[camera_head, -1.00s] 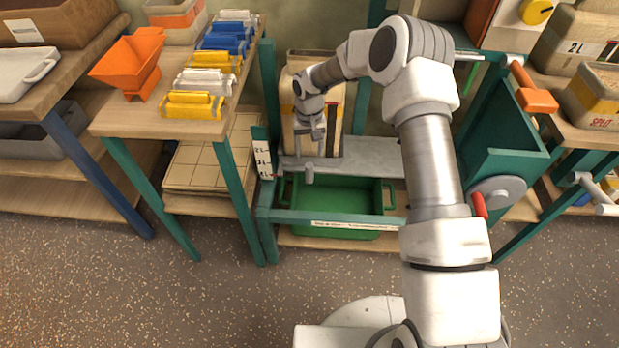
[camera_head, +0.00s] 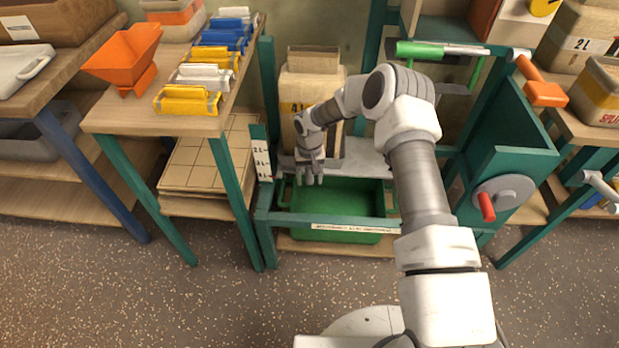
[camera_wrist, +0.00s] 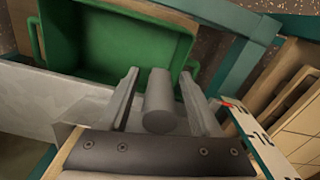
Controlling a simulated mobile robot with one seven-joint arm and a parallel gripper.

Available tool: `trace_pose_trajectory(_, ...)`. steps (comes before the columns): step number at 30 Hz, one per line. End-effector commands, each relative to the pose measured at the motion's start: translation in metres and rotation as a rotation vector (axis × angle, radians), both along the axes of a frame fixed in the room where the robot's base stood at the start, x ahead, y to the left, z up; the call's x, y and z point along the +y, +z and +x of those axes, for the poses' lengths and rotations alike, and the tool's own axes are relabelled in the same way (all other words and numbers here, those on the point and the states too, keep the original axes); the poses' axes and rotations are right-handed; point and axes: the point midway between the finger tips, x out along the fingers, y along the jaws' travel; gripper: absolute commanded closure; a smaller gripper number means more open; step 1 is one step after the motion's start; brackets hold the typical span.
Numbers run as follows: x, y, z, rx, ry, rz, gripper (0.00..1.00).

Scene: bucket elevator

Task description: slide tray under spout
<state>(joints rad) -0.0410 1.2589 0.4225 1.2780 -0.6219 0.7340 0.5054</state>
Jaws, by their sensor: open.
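The green tray (camera_head: 345,194) sits low in the teal frame, behind the front crossbar; it also shows in the wrist view (camera_wrist: 115,42). It has loop handles at its ends. A grey plate (camera_head: 362,158) lies above and behind it. My gripper (camera_head: 309,180) is open, pointing down at the plate's left end, over the tray's left part. In the wrist view, a grey cylindrical post (camera_wrist: 160,100) stands between the spread fingers (camera_wrist: 158,76), with gaps on both sides. In the head view my gripper hides this post. I cannot make out a spout clearly.
A teal front crossbar (camera_head: 330,222) with a label strip crosses before the tray. A marked scale (camera_head: 262,160) is on the left upright. A tall tan sack-like container (camera_head: 312,90) stands behind. A teal hopper with a red-handled crank (camera_head: 487,207) is at right. The floor in front is clear.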

Motion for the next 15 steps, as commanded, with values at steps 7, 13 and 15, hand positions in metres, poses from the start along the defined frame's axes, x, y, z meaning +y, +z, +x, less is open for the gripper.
trace_pose_trajectory(7, 0.0, 0.0003, 0.0001, 0.0, 0.0, 0.0, 0.74)
trace_pose_trajectory(13, 0.0, 0.0004, 0.0001, 0.0, 0.0, 0.0, 1.0)
trace_pose_trajectory(15, 0.0, 0.0004, 0.0001, 0.0, 0.0, 0.0, 1.0)
